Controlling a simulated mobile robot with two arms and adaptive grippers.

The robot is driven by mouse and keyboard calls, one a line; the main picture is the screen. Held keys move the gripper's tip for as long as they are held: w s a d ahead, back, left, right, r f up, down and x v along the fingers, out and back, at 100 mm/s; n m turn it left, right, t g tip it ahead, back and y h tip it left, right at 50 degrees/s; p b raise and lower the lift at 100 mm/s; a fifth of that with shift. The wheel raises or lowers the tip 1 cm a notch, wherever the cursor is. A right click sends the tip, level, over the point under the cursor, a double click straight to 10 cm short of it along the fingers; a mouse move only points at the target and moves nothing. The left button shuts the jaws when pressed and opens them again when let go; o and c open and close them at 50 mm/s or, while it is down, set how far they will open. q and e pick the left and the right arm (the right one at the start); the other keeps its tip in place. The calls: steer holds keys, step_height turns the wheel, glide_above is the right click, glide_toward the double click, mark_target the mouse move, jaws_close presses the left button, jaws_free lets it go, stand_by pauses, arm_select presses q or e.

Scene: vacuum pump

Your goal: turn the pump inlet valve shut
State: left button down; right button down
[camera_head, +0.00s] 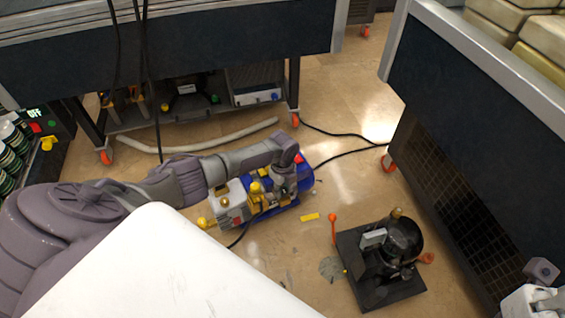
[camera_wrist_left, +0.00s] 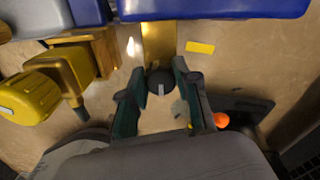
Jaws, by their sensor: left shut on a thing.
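The pump (camera_head: 233,200) stands on the floor, with a blue motor, a pale body and yellow fittings. My left arm reaches over it, and my left gripper (camera_head: 284,170) is at its far right part, mostly hidden behind my wrist. In the left wrist view, the two dark green fingers of the left gripper (camera_wrist_left: 161,82) are shut on a black round knob, the inlet valve (camera_wrist_left: 161,79). The valve has a pale pointer mark and sits at the end of a yellow brass piece (camera_wrist_left: 158,42) below the blue motor. How far the valve is turned is unclear.
A black compressor unit (camera_head: 362,285) with orange-ended parts sits on the floor to the right. A small yellow label (camera_head: 310,217) lies between. A wheeled bench (camera_head: 190,60) stands behind, a dark cabinet (camera_head: 480,130) at right. A partly cut-off grey and white part is at bottom right.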

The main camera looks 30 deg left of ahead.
mark_target(283, 189)
arm_select(q)
steer(key=shift+d, duration=0.15)
stand_by(0.4)
steer(key=c, duration=0.8)
jaws_free()
steer(key=shift+c, duration=0.2)
steer(key=shift+r, duration=0.1)
step_height(283, 189, up, 12)
